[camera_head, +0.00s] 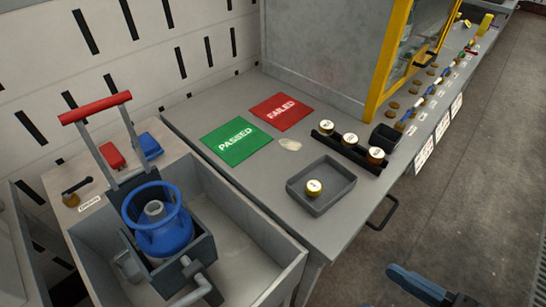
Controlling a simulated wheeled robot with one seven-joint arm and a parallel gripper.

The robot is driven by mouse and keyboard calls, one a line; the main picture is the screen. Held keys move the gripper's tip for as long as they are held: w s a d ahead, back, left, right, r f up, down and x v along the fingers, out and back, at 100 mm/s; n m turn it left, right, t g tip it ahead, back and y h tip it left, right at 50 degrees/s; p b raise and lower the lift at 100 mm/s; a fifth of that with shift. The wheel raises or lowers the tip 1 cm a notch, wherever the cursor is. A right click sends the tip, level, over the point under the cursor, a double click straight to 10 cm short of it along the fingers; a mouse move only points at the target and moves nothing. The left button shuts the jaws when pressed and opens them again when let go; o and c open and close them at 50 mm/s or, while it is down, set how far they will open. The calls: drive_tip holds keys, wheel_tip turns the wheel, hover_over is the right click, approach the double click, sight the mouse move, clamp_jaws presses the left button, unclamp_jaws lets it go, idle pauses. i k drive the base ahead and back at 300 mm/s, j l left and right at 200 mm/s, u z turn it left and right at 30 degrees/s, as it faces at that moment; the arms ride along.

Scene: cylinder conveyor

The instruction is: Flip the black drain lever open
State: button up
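The black lever (77,185) stands at the far left on a brass-coloured base, on the pale counter beside the sink. A small white label (89,204) lies next to it, its text too small to read surely. The lever's handle points to the upper right in the picture. A dark blue-grey part (425,288) at the bottom right looks like part of my gripper. It is cut off by the frame edge, far from the lever, over the floor. Its fingers cannot be made out, so its opening is not clear.
The grey sink (235,262) holds a blue vessel (160,232) under a red-handled frame (95,107). Red (112,155) and blue (149,146) blocks sit behind. The grey bench has a green mat (236,152), a red mat (281,106) and a dark tray (333,197). The right floor is clear.

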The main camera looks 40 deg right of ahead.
sight(67, 195)
drive_tip(key=i+j+u, duration=0.3)
drive_tip(key=j+u, duration=0.15)
drive_tip(key=i+j+u, duration=0.35)
drive_tip(key=j+u, duration=0.15)
